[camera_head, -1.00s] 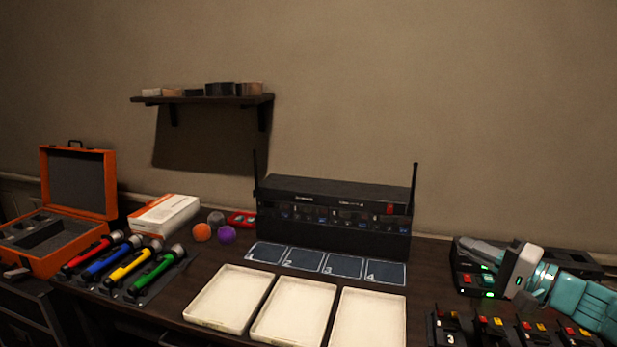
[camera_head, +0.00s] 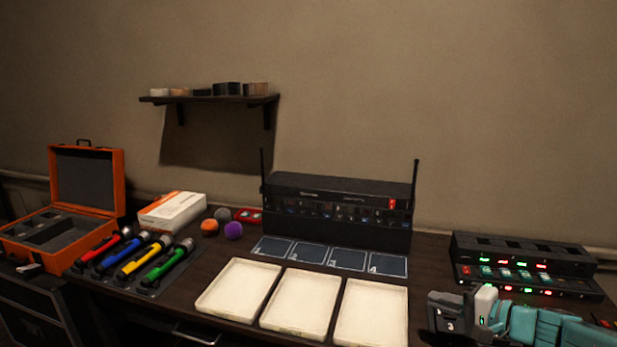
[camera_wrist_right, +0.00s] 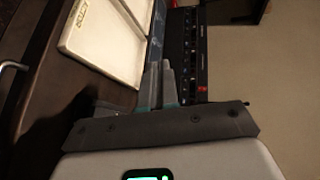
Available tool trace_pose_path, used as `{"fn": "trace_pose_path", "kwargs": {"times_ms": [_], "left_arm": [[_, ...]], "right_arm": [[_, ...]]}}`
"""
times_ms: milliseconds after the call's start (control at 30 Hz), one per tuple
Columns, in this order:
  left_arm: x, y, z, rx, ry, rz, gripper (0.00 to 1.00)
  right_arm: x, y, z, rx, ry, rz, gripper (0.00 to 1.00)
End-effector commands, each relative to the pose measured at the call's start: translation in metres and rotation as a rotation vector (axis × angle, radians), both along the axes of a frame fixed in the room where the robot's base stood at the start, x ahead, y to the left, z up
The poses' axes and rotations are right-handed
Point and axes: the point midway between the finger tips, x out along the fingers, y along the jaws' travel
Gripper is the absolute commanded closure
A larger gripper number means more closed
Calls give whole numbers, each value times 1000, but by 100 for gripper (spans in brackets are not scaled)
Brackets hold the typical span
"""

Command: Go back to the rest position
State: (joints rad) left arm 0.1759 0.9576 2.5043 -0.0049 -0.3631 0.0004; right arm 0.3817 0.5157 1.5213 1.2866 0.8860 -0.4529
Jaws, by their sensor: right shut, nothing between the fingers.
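My right gripper (camera_head: 480,312) is low at the right front of the desk in the head view, in front of the black charging dock. In the right wrist view, its two fingers (camera_wrist_right: 160,82) are together with nothing between them. The fingers point over the desk, toward the white trays and the black receiver box. My left gripper does not show in the head view.
A charging dock (camera_head: 520,251) with lit red and green lamps stands at the right. White trays (camera_head: 238,289) lie in front of numbered blue cards and a black receiver (camera_head: 338,214). Colored microphones (camera_head: 150,257) and an orange case (camera_head: 87,180) are at the left.

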Motion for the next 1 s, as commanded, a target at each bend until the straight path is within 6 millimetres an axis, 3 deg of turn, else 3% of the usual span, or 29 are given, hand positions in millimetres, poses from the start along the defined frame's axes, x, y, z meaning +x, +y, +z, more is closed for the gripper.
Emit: {"fn": "trace_pose_path", "kwargs": {"times_ms": [167,267,367,467,600,700,800,1000], "left_arm": [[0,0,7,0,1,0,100],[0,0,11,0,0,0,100],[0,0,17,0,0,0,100],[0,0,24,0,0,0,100],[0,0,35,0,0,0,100],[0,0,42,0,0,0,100],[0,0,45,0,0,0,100],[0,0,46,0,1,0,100]], "right_arm": [[-20,26,-74,-95,191,31,100],[-46,44,-129,-185,326,65,100],[-87,63,-189,-312,465,120,100],[-141,82,-244,-470,577,206,100],[-233,108,-300,-713,627,386,100],[-287,129,-316,-820,571,521,100],[-321,146,-318,-855,499,610,100],[-339,158,-316,-857,442,659,100]]}}
